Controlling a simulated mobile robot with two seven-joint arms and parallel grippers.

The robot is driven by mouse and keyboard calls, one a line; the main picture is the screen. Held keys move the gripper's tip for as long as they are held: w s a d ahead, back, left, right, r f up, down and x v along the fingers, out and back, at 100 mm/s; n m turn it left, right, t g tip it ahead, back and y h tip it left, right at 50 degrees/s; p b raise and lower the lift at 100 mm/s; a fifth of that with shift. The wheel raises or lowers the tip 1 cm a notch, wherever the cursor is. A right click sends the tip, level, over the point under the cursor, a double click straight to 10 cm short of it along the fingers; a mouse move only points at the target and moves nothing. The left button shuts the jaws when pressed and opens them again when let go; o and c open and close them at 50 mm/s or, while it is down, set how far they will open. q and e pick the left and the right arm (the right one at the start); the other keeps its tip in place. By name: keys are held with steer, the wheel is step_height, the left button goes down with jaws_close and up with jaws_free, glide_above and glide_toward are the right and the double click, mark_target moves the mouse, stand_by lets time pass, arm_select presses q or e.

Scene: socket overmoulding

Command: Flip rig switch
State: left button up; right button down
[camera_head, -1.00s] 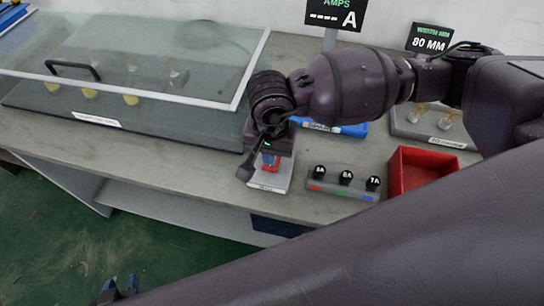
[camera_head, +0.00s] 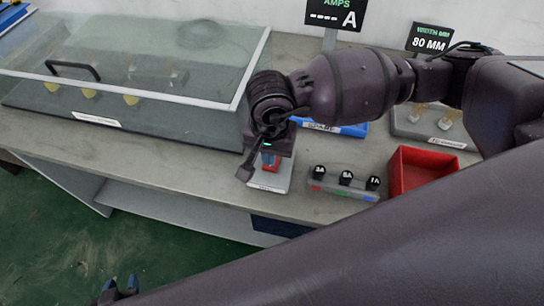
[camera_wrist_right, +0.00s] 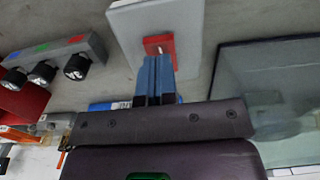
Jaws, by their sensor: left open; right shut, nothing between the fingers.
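The rig switch is a red block (camera_wrist_right: 160,44) with a small pale lever, mounted on a light grey plate (camera_wrist_right: 155,18) in the right wrist view. In the head view its plate (camera_head: 268,187) lies near the table's front edge, with the red part mostly hidden by my right wrist. My right gripper (camera_wrist_right: 157,60) is shut and empty, its blue fingertips pointing at the switch and right up against it in the picture. I cannot tell whether they touch the lever. My left gripper (camera_head: 120,287) is open, low at the bottom left, away from the table.
A glass-lidded case (camera_head: 150,118) stands left of the switch. A strip with several black knobs (camera_head: 344,187) and a red bin (camera_head: 425,157) are to the right. A blue tray (camera_head: 352,130) lies behind. An amps display (camera_head: 335,12) stands at the back.

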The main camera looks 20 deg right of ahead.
steer(key=shift+f+b, duration=0.75)
steer(key=shift+f, duration=0.6)
stand_by(1.2)
steer(key=shift+r+p, duration=0.3)
steer(key=shift+r, duration=0.25)
steer(key=shift+r+p, duration=1.3)
steer(key=shift+r, duration=1.7)
steer(key=shift+s+f, duration=0.1)
